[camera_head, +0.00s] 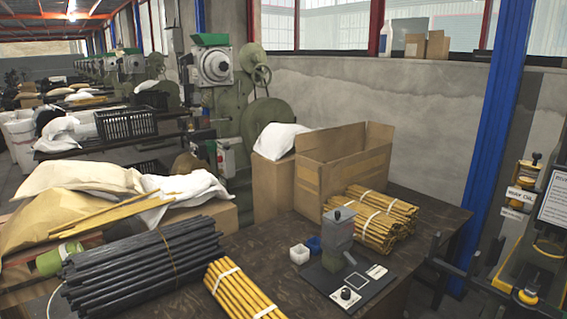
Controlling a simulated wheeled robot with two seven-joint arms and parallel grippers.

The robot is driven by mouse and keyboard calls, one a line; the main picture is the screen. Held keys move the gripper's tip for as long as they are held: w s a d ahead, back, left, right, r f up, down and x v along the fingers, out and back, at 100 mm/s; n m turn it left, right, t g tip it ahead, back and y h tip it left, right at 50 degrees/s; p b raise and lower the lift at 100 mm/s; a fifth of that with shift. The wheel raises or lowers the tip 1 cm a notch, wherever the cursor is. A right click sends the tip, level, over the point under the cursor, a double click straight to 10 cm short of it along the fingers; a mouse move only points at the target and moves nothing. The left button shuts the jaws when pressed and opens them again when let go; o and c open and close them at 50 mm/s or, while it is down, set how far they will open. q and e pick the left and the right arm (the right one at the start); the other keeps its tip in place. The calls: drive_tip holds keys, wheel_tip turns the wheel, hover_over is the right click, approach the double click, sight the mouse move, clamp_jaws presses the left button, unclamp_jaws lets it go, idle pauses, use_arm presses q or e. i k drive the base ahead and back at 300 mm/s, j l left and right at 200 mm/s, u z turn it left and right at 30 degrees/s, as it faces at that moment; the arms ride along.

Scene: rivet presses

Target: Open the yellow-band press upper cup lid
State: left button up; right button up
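A green press (213,68) with a round grey face and a green cup-like top (211,40) stands behind the work table, left of centre. I cannot make out a yellow band on it. Its top looks closed, but it is too small to be sure. More green-topped presses (132,64) stand in a row farther back on the left. At the right edge, a machine with yellow parts (535,268) is partly cut off. I cannot tell which is the yellow-band press. Neither of my grippers can be made out in view.
The dark table (278,272) holds black rods (140,262), bundles of yellow rods (375,218), an open cardboard box (345,165) and a small grey device (338,235). White sacks (185,187) lie at left. A blue post (494,130) stands at right.

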sight(537, 156)
drive_tip(key=z, duration=1.3)
drive_tip(key=j+z, duration=0.1)
drive_tip(key=i, duration=0.05)
